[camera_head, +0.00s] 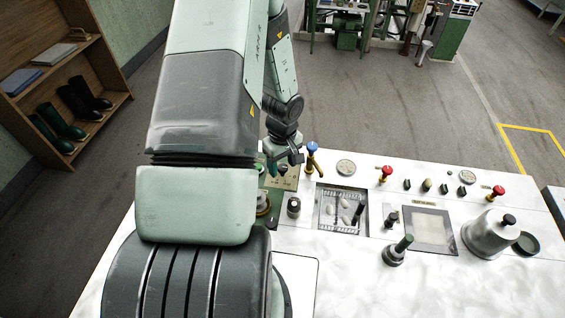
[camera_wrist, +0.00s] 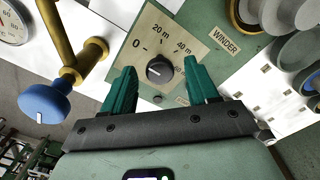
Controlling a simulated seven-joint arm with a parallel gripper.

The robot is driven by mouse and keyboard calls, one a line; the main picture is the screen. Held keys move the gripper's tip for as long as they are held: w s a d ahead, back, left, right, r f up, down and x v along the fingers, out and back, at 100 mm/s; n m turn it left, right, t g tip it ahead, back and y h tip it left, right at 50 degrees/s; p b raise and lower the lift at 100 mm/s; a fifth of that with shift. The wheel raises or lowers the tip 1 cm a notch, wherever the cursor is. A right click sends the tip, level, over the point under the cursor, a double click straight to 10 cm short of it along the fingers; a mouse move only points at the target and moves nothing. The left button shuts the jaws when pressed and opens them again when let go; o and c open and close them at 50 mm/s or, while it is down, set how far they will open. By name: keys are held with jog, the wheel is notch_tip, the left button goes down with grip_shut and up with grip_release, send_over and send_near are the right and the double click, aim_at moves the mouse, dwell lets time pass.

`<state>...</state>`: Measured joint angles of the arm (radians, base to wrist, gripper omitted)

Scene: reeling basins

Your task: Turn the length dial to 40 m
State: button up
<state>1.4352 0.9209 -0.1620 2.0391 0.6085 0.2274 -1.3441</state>
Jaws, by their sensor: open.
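The length dial (camera_wrist: 159,69) is a dark round knob on a cream scale plate (camera_wrist: 146,37) marked 0, 20 m and 40 m. The plate is on a green panel labelled WINDER. Which mark the knob points to is too small to tell for sure. My gripper (camera_wrist: 160,72) is open, with its two green fingers on either side of the knob in the wrist view; I cannot tell whether they touch it. In the head view my gripper (camera_head: 285,158) is over the plate (camera_head: 288,183) at the bench's far left, partly hiding the dial.
A blue-topped brass valve (camera_wrist: 45,104) stands close beside the plate; it also shows in the head view (camera_head: 312,150). Winder wheels (camera_wrist: 290,30) are on the other side. A basin with cocoons (camera_head: 330,213), red-topped valves (camera_head: 386,172) and a metal pot (camera_head: 490,236) are farther right.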

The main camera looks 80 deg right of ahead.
jog(key=shift+c, duration=0.2)
jog(key=c, duration=1)
jog(key=m, duration=0.5)
jog(key=shift+m, duration=0.4)
jog(key=m, duration=1.2)
jog(key=shift+m, duration=0.3)
jog(key=m, duration=0.5)
jog(key=shift+m, duration=0.3)
